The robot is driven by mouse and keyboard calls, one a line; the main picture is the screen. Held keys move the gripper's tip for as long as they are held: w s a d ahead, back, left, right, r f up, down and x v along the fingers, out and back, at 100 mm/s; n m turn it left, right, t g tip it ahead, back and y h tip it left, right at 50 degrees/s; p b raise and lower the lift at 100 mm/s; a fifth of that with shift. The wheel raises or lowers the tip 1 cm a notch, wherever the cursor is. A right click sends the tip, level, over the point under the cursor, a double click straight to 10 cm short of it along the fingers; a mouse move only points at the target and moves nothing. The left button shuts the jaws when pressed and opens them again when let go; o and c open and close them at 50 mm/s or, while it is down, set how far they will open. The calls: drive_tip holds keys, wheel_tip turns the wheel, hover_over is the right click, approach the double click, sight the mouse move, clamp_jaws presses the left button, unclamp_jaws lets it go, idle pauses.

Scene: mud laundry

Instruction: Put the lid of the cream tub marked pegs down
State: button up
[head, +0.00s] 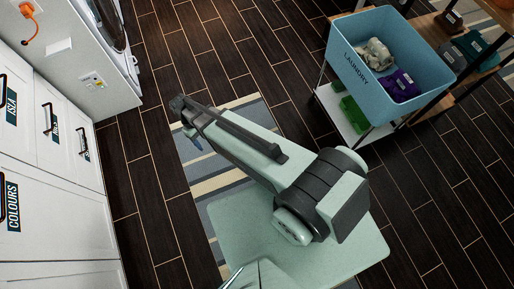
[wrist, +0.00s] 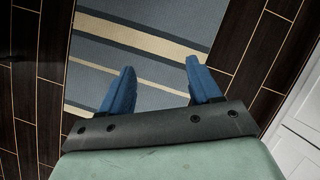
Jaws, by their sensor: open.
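The cream tub marked pegs and its lid do not show in either view. My gripper (wrist: 160,80) is open in the wrist view, with its two blue fingers apart and nothing between them. It hangs over the striped rug (wrist: 140,50). In the head view my arm reaches toward the upper left, and the gripper end (head: 190,138) is mostly hidden behind the arm.
White drawers (head: 60,215) marked with names and COLOURS stand at the left. A white appliance (head: 85,60) is behind them. A blue laundry bin (head: 358,70) with cloths sits on a trolley at the upper right, beside wooden shelving (head: 432,28). Dark floor between is clear.

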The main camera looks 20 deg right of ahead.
drive_tip(key=s+d+f+m+g+y, duration=0.1)
drive_tip(key=s+d+f+m, duration=0.1)
drive_tip(key=s+d, duration=0.7)
drive_tip(key=s+d+f+m+g, duration=0.1)
drive_tip(key=s+d+f+m, duration=0.2)
drive_tip(key=s+d, duration=0.5)
drive_tip(key=s+f, duration=0.1)
drive_tip(key=s, duration=0.6)
drive_tip(key=shift+d+f+m+g+y, duration=0.15)
drive_tip(key=shift+d+m+g+y, duration=0.15)
drive_tip(key=shift+d+y, duration=0.1)
drive_tip(key=shift+s, duration=0.1)
